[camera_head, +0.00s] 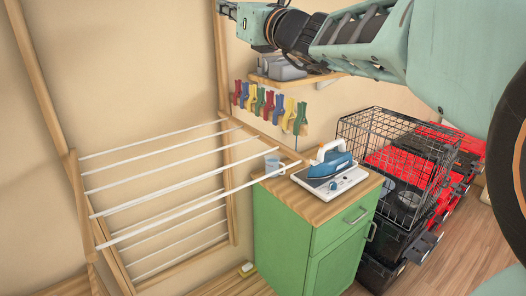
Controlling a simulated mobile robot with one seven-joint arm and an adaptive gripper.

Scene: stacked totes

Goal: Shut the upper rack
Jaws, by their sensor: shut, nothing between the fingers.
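The upper rack (165,180) is a wooden frame with several white rods on the left side of the head view. It stands folded out from the beige wall, its outermost rod reaching over the green cabinet's top. More white rods (180,243) show below it, close to the wall; whether they form a separate rack I cannot tell. My arm crosses the top right, and my gripper (227,10) is small at the top edge, above and right of the rack. It is apart from the rack, shut and empty.
A green cabinet (285,235) stands right of the rack, with a blue-white iron (333,163) and a pale cup (272,164) on top. Coloured clips (270,103) hang under a wall shelf (290,76). A black wire crate (400,160) sits on red-black totes at right.

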